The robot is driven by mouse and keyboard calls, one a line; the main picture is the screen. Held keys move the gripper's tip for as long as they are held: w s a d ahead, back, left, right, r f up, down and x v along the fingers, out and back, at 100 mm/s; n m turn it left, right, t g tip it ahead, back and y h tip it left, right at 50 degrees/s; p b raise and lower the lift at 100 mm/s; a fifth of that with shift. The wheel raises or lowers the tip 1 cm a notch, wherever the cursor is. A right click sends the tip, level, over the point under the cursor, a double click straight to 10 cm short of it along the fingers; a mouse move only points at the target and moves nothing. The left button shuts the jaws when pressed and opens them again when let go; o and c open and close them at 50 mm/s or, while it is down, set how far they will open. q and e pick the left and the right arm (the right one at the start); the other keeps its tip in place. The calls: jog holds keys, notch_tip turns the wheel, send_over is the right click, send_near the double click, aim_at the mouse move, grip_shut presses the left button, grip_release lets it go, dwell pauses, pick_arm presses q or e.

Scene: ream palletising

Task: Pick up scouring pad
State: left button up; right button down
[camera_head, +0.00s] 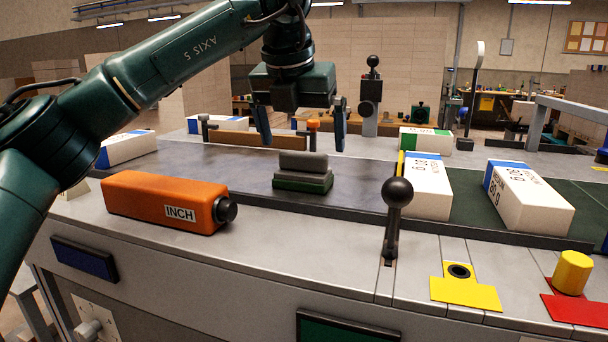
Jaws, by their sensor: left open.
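The scouring pad (303,180) looks like a small stepped block, dark green below with a grey-green piece on top. It lies on the dark flat bed of the machine, near the middle of the view. My left gripper (302,130) hangs above and seemingly a little behind the pad, pointing down. Its two blue-tipped fingers are wide apart with nothing between them, clear of the pad. My right gripper is not in view.
An orange box marked INCH (160,200) lies on the front ledge at left. A black ball-topped lever (396,210) stands at front right. White reams (428,188) with blue bands lie to the right. A wooden bar (240,138) lies behind the bed.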

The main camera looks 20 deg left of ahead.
aim_at(304, 152)
pick_arm(q)
jog(key=shift+x, duration=3.05)
jog(key=shift+c, duration=0.3)
jog(key=c, duration=0.9)
